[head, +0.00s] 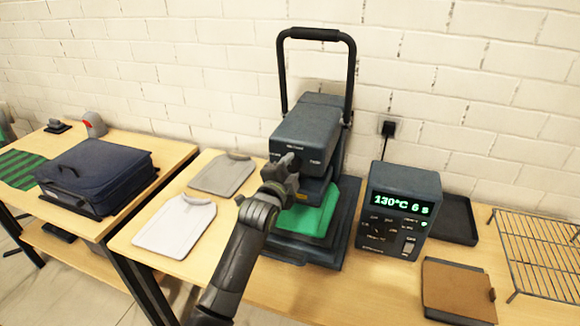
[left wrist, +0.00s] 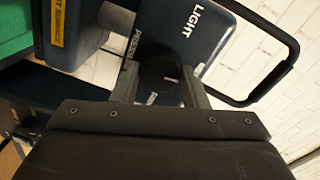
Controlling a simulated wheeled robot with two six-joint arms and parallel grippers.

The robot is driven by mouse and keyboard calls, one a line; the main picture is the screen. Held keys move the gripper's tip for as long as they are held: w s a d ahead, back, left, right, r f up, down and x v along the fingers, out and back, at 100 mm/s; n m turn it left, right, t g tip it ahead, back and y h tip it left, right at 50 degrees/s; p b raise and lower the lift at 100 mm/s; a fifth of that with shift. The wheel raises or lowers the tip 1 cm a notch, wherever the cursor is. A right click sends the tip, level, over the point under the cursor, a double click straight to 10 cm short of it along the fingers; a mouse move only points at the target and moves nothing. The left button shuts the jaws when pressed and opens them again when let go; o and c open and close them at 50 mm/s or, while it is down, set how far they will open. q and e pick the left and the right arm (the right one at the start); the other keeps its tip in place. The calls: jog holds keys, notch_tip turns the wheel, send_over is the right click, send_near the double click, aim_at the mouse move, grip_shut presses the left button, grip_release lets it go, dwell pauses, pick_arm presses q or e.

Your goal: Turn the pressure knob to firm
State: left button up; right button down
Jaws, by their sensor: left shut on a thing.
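The pressure knob is a dark round knob on the front of the dark heat press head (head: 305,132). In the head view my left gripper (head: 289,165) covers most of it. In the left wrist view the knob (left wrist: 157,72) sits between my two fingers, which are shut on it. The word LIGHT shows beside the knob in the wrist view, and part of the pressure label shows by a finger. The firm mark and the knob's pointer cannot be made out. My right gripper is in neither view.
The press's black handle (head: 316,34) stands raised. Green cloth (head: 303,222) lies beneath the press head. A control box (head: 405,183) reading 130°C 6 s stands to the right. Two pale garments (head: 175,228) lie left. A brown folder (head: 458,290) and wire rack (head: 540,245) are at right.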

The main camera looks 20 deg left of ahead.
pick_arm(q)
jog(key=m+p, duration=0.1)
jog(key=m, duration=0.2)
jog(key=shift+m, duration=0.3)
jog(key=m+p, duration=0.2)
jog(key=m, duration=0.1)
jog(key=shift+y, duration=0.3)
jog(key=m+p, duration=0.4)
jog(key=m, duration=0.1)
jog(key=shift+f+m+y+p, duration=0.15)
jog(key=shift+m+y+p, duration=0.25)
jog(key=shift+m+p, duration=0.95)
jog(key=shift+m, duration=0.25)
jog(key=o, duration=1)
jog(key=shift+d, duration=0.1)
